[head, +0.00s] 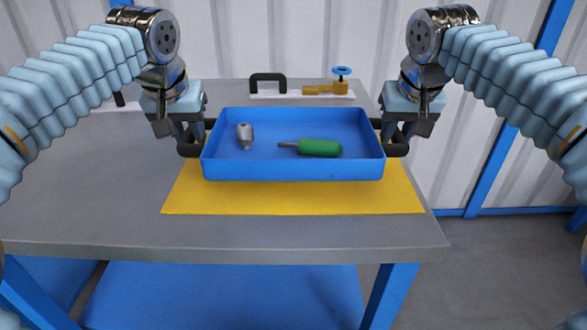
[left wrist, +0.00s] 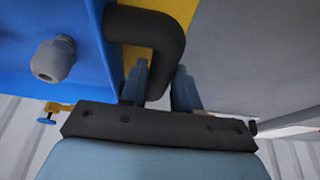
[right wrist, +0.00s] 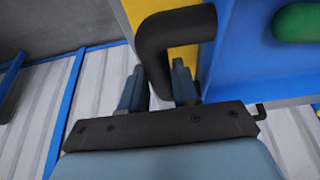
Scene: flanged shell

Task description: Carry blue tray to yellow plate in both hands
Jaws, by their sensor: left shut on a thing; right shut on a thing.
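The blue tray (head: 290,171) is level in the head view, over the yellow plate (head: 290,200) on the grey table. I cannot tell for sure whether it touches the plate. A green-handled screwdriver (head: 318,148) and a grey metal fitting (head: 245,136) lie inside. My left gripper (head: 193,143) is shut on the tray's left black handle, which shows in the left wrist view (left wrist: 160,40). My right gripper (head: 391,143) is shut on the right black handle, which shows in the right wrist view (right wrist: 165,40).
Behind the tray, a white strip (head: 300,95) at the table's back carries a black handle (head: 268,80) and a brass valve with a blue wheel (head: 341,72).

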